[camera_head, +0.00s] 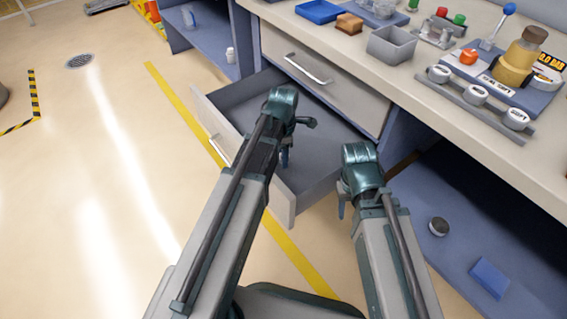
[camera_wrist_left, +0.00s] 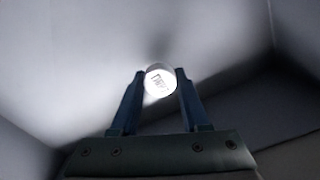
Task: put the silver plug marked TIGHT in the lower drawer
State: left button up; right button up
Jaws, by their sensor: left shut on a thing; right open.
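The silver plug (camera_wrist_left: 160,80) is a small round piece between my left fingertips in the left wrist view. Its face has blurred lettering that looks like TIGHT. My left gripper (camera_head: 285,160) is shut on it and is over the open lower drawer (camera_head: 238,158). The plug is not discernible in the head view. The drawer's grey interior fills the left wrist view; I cannot tell the plug's height above its floor. My right gripper (camera_head: 343,205) is open and empty, beside the drawer's right side.
A shut upper drawer (camera_head: 325,80) lies above the open one. A dark round piece (camera_head: 438,226) lies on the lower shelf at right.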

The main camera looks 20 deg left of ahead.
pick_arm(q)
notch_tip(320, 180, down, 2)
jog(key=shift+f+b, duration=0.15)
jog(key=shift+b, duration=0.5)
pick_arm(e)
notch_tip(320, 180, down, 2)
pick_arm(q)
jog(key=o, duration=1.1)
jog(key=shift+c, duration=0.2)
pick_arm(e)
jog(key=shift+f, duration=0.15)
pick_arm(q)
notch_tip(320, 180, up, 12)
jog(key=p, duration=1.2)
pick_arm(e)
notch_tip(320, 180, up, 12)
jog(key=shift+r, duration=0.2)
jog(key=shift+a, duration=0.1)
